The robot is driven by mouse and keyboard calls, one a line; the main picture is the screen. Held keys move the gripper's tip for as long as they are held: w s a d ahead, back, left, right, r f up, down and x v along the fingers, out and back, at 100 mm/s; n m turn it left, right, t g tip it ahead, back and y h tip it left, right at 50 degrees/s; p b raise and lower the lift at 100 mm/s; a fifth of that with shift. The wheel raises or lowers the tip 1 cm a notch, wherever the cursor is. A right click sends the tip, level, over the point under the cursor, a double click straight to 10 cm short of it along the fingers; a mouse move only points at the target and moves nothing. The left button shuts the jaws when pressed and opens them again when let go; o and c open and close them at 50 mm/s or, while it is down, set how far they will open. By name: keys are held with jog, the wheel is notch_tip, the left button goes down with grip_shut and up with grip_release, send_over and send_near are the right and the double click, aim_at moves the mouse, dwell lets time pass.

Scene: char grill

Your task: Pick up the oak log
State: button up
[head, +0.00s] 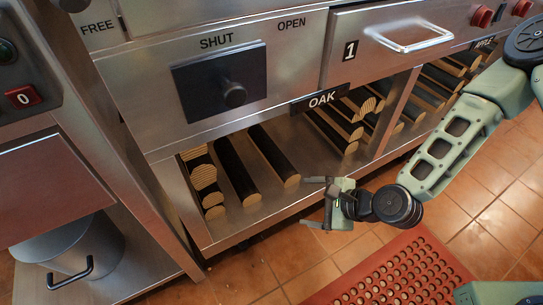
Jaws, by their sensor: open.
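Several dark-barked split logs with pale cut ends lie on the lower shelf, below a black OAK label (322,98). Two lie singly side by side: a left log (234,170) and a right log (273,156), ends facing outward. More logs are stacked at the bay's left side (205,178) and right side (335,128). I cannot tell which one is the task's oak log. My gripper (313,202) is open and empty, just outside the shelf's front edge, right of the right single log's end and apart from it.
The metal shelf (262,220) has a raised front lip, and a divider post (393,112) separates a second log bay at right. A SHUT/OPEN slide (222,82) and drawer 1 (395,45) are above. A pot (75,250) stands at left; a red mat (395,275) lies on the floor.

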notch_tip(320, 180, down, 3)
jog(key=w+d+m+t, duration=0.15)
jog(key=m+t, duration=0.25)
jog(key=m, duration=0.5)
jog(key=m+t+h+b, duration=0.1)
jog(key=m+t+b, duration=0.1)
jog(key=m+b, duration=0.35)
send_near(286, 170)
jog(key=shift+n, duration=0.55)
jog(key=w+f, duration=0.1)
jog(key=w+a+f+b, duration=0.1)
jog(key=w+a+f, duration=0.1)
jog(key=w+f, duration=0.1)
jog(key=shift+a, duration=0.1)
jog(key=b+x, duration=0.4)
jog(key=x, duration=0.2)
jog(key=shift+r+b, duration=0.1)
jog(key=shift+b, duration=0.2)
jog(key=shift+w+r, duration=0.1)
jog(key=c, duration=1.4)
jog(key=shift+r, duration=0.15)
notch_tip(286, 170, up, 10)
jog(key=p, duration=0.6)
